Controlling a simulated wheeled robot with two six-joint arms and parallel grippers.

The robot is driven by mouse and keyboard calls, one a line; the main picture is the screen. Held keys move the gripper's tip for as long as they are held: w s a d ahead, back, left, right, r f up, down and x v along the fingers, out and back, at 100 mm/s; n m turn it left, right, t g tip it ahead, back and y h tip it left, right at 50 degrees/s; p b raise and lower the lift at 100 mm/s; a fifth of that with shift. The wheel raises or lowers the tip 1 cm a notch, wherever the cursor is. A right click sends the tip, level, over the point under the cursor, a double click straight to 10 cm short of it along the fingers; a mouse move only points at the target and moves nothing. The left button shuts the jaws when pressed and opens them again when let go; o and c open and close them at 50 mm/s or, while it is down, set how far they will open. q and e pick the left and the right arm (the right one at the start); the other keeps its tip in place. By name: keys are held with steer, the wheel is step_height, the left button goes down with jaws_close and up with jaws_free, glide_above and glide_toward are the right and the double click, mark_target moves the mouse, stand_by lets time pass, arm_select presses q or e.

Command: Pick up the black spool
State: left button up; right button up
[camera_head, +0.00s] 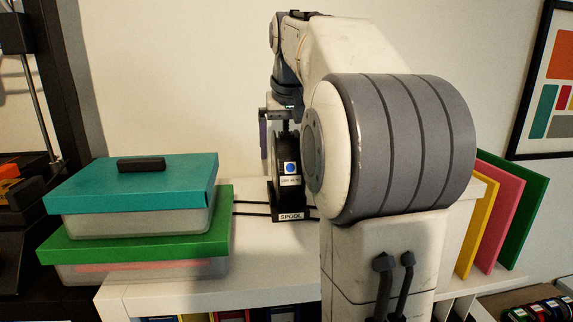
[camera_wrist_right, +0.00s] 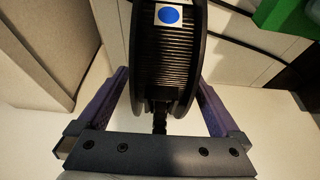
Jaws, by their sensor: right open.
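The black spool (camera_head: 288,155) stands upright in a dark holder (camera_head: 291,216) labelled SPOOL on the white shelf top. It has a white label with a blue dot. My right gripper (camera_head: 280,118) is above and around it, partly hidden by my own arm in the head view. In the right wrist view, the spool (camera_wrist_right: 165,62) is between the open purple fingers (camera_wrist_right: 163,88), with a visible gap on each side. My left gripper is not in view.
Two stacked boxes with a teal lid (camera_head: 190,180) and a green lid (camera_head: 215,235) stand left of the spool. Yellow, pink and green folders (camera_head: 500,210) stand at the right. A dark machine (camera_head: 20,200) is at the far left.

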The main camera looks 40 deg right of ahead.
steer(key=shift+x, duration=0.75)
jaws_close()
steer(key=shift+r, duration=0.1)
